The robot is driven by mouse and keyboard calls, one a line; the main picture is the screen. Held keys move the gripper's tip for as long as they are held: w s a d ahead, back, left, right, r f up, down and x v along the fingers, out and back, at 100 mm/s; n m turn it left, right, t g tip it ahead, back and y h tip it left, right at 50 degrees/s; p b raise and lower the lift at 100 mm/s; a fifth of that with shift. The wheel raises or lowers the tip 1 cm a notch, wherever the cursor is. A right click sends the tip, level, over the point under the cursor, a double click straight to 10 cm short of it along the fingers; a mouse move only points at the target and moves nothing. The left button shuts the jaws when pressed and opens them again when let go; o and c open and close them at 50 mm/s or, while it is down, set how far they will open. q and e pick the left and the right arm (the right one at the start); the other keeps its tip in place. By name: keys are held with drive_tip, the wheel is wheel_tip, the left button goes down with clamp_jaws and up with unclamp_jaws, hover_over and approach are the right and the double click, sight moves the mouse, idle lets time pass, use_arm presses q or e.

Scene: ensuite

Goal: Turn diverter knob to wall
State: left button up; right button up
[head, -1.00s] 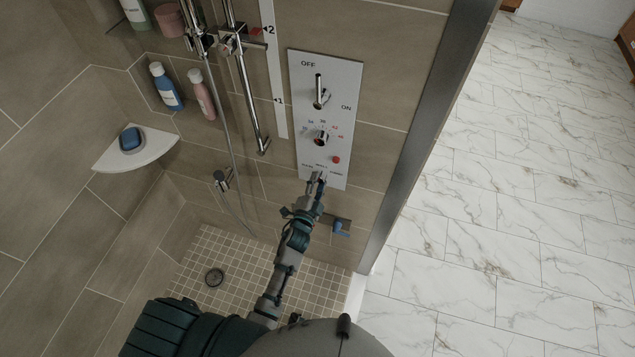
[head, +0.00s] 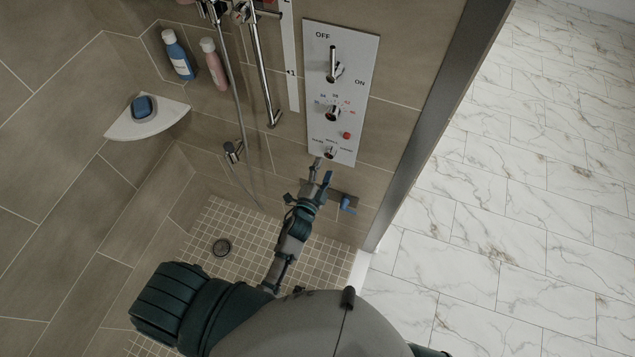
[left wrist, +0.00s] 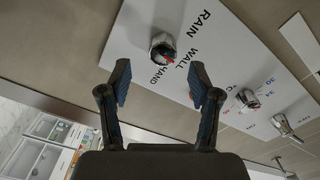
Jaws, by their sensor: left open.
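The diverter knob (head: 331,152) is a small chrome knob low on the white control panel (head: 318,72). In the left wrist view the knob (left wrist: 163,46) stands beside the words RAIN, WALL and HAND. A red mark shows on its side near WALL and HAND; I cannot tell exactly which word it points to. My left gripper (head: 321,170) is open and empty, just below the knob in the head view. In the left wrist view its two fingers (left wrist: 161,82) are spread apart, with the knob beyond the gap between them and not held. My right gripper is not in view.
Above the diverter are a temperature knob (head: 332,113) and an OFF/ON lever (head: 334,66). A shower hose and rail (head: 265,85) are left of the panel; a metal frame edge (head: 425,125) is right.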

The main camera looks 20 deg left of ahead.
use_arm(q)
drive_tip(key=s, duration=0.7)
drive_tip(key=shift+s, duration=0.25)
drive_tip(key=s+f+n+g, duration=0.2)
drive_tip(key=s+f+g, duration=0.15)
drive_tip(key=f, duration=0.75)
drive_tip(key=s+f+n+g, duration=0.15)
drive_tip(key=s+f, duration=0.35)
drive_tip(key=f, duration=0.6)
drive_tip(key=s+f+n+g, duration=0.1)
drive_tip(key=s+f+g, duration=0.3)
drive_tip(key=f, duration=0.7)
drive_tip(key=s+a+f+n+g, duration=0.1)
drive_tip(key=s+a+f+g, duration=0.1)
drive_tip(key=s+f, duration=0.3)
drive_tip(key=s+a+f+n+g, duration=0.2)
drive_tip(key=s+f, duration=0.4)
drive_tip(key=s, duration=0.7)
drive_tip(key=s+a+f+n+g, duration=0.2)
drive_tip(key=s+a+f+g, duration=0.2)
drive_tip(key=s, duration=0.6)
drive_tip(key=shift+a+f+y, duration=0.15)
drive_tip(key=shift+f+y, duration=0.15)
drive_tip(key=shift+f, duration=0.55)
